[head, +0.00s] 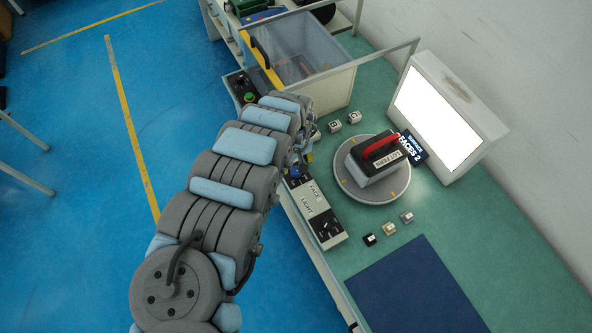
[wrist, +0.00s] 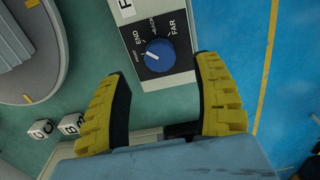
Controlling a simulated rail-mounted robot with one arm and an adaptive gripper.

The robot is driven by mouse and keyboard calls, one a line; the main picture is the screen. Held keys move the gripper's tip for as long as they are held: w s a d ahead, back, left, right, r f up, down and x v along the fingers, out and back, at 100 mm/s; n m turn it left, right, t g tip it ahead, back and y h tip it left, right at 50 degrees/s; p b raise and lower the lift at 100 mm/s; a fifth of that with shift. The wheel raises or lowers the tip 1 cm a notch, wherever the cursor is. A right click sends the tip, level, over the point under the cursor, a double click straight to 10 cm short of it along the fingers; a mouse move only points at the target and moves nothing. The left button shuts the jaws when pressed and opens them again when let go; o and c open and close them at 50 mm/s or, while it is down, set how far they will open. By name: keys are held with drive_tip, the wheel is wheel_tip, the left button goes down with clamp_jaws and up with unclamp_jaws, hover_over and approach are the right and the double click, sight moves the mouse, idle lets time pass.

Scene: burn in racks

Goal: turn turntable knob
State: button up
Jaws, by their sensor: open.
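The blue turntable knob (wrist: 159,53) sits on a black plate with the printed words END, BACK and FAR, at the end of a pale control box (wrist: 122,12). My gripper (wrist: 163,72) is open, with its two yellow fingers apart on either side of the knob in the picture. It holds nothing, and I cannot tell how far above the knob it is. In the head view the gripper is mostly hidden by my arm, beside the control box (head: 316,211).
A lit white panel (head: 437,120) stands behind the turntable. Small lettered cubes (wrist: 70,124) lie on the green bench. A clear bin (head: 310,65) stands at the back, near a green button (head: 249,97). A dark blue mat (head: 415,290) lies in front. Blue floor is left.

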sight(296, 170)
drive_tip(key=shift+d+f+b, duration=0.1)
drive_tip(key=shift+f+b, duration=0.2)
drive_tip(key=shift+f, duration=2.4)
clamp_jaws()
